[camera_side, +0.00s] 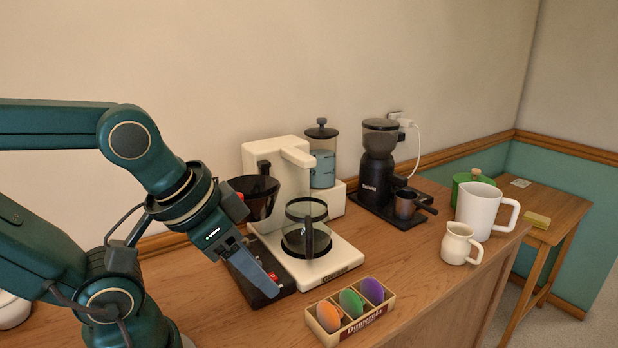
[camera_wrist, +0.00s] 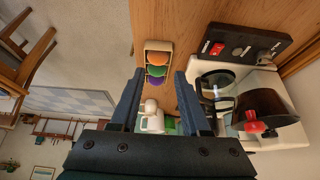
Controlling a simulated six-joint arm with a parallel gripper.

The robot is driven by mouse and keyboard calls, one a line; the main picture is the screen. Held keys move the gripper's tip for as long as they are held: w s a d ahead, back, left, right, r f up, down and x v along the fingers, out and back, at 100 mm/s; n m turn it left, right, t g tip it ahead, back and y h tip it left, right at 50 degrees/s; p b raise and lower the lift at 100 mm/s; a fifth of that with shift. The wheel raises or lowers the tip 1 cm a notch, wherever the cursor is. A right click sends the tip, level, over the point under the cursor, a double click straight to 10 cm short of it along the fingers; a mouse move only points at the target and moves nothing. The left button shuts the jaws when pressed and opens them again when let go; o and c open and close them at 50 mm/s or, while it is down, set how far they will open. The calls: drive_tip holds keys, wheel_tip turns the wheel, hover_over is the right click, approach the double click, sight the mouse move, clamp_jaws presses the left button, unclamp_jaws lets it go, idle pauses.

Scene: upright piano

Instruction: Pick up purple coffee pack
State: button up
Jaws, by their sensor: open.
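The purple coffee pack (camera_side: 372,291) stands at the right end of a small wooden box (camera_side: 349,324), beside a green pack (camera_side: 351,303) and an orange pack (camera_side: 328,317).
A white coffee maker (camera_side: 328,260) with a glass carafe (camera_side: 306,228) stands behind the box. A black grinder (camera_side: 377,165), a white pitcher (camera_side: 480,208) and a small cream jug (camera_side: 459,244) stand farther right. The wooden top right of the box (camera_side: 420,295) is clear.

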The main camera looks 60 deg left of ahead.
drive_tip(key=w+d+r+t+h, duration=0.2)
drive_tip(key=w+r+t, duration=0.3)
drive_tip(key=w+r, duration=0.25)
wheel_tip(320, 180, up, 18)
drive_tip(key=f+n+t+y, duration=0.1)
drive_tip(key=n+t+y, duration=0.1)
drive_tip(key=n+t, duration=0.45)
hover_over(375, 286)
drive_tip(key=s, duration=0.1)
drive_tip(key=w+a+n+y, duration=0.4)
drive_tip(key=w+y, duration=0.1)
wheel_tip(375, 286, down, 12)
drive_tip(key=w+n+g+y, duration=0.3)
drive_tip(key=n+g+y, duration=0.2)
drive_tip(key=g, duration=0.2)
drive_tip(key=s+d+f+g, duration=0.1)
drive_tip(key=s+d+f, duration=0.2)
drive_tip(key=f, duration=0.4)
drive_tip(key=s+d+f+m+g+y, duration=0.1)
drive_tip(key=s+d+f+g, duration=0.1)
drive_tip(key=f, duration=0.6)
drive_tip(key=s+d+f+m+g, duration=0.1)
drive_tip(key=s+d+f+g, duration=0.1)
drive_tip(key=f, duration=0.6)
drive_tip(key=shift+s+d+f+g, duration=0.15)
drive_tip(key=shift+s+d+g, duration=0.1)
drive_tip(key=shift+s+d, duration=0.7)
drive_tip(key=shift+x, duration=2.5)
drive_tip(key=shift+a, duration=0.1)
clamp_jaws()
